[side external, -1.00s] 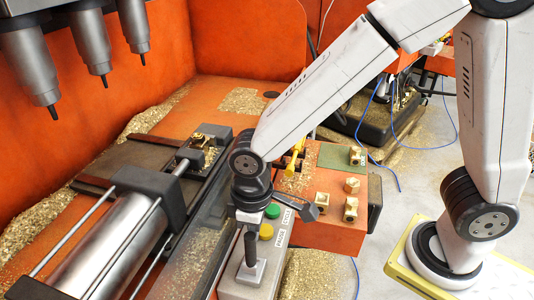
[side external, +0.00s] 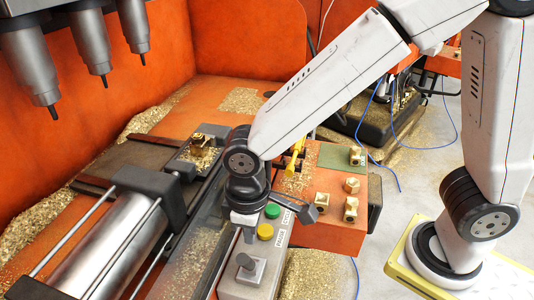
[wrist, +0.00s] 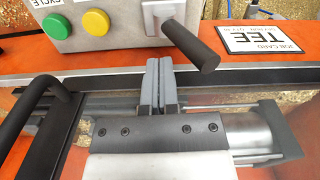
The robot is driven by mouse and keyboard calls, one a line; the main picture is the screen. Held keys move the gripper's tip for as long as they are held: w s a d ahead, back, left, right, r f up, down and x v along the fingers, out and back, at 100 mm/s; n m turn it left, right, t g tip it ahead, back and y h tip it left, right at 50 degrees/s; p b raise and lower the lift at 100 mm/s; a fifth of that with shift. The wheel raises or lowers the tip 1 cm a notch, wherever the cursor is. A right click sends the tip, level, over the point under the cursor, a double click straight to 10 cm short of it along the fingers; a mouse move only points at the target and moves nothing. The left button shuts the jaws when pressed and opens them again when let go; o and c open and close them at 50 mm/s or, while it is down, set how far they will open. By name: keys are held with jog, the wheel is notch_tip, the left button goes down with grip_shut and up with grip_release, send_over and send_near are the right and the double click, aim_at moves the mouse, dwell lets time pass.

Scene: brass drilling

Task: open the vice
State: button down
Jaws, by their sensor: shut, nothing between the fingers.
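The lever (side external: 245,263) with a black handle stands on the grey control box (side external: 265,262) at lower centre. In the wrist view its handle (wrist: 190,40) leans out from the box towards my side. My gripper (side external: 249,235) is just above and behind the lever in the side view. In the wrist view its grey fingers (wrist: 161,88) are together, empty, close below the handle; contact is unclear. The vice (side external: 178,170) lies left of the arm, with a cylinder (side external: 112,250) driving it. A brass piece (side external: 203,145) sits at its far end.
Green (side external: 272,211) and yellow (side external: 265,231) buttons are beside the lever. A clear guard (side external: 195,255) runs between box and cylinder. Drill spindles (side external: 93,45) hang at upper left. Several brass fittings (side external: 351,205) stand on the orange block at right.

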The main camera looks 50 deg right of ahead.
notch_tip(320, 180, up, 7)
jog(key=d, duration=0.1)
jog(key=shift+w, duration=0.25)
dwell(0.5)
jog(key=shift+d, duration=0.15)
jog(key=d+f+m+t, duration=0.1)
jog(key=d+f+m, duration=0.2)
jog(key=d, duration=0.6)
jog(key=d+f+m+t, duration=0.1)
jog(key=d+f+m, duration=0.2)
jog(key=d+f, duration=0.3)
jog(key=s+d, duration=0.1)
jog(key=d, duration=0.3)
jog(key=shift+t, duration=0.3)
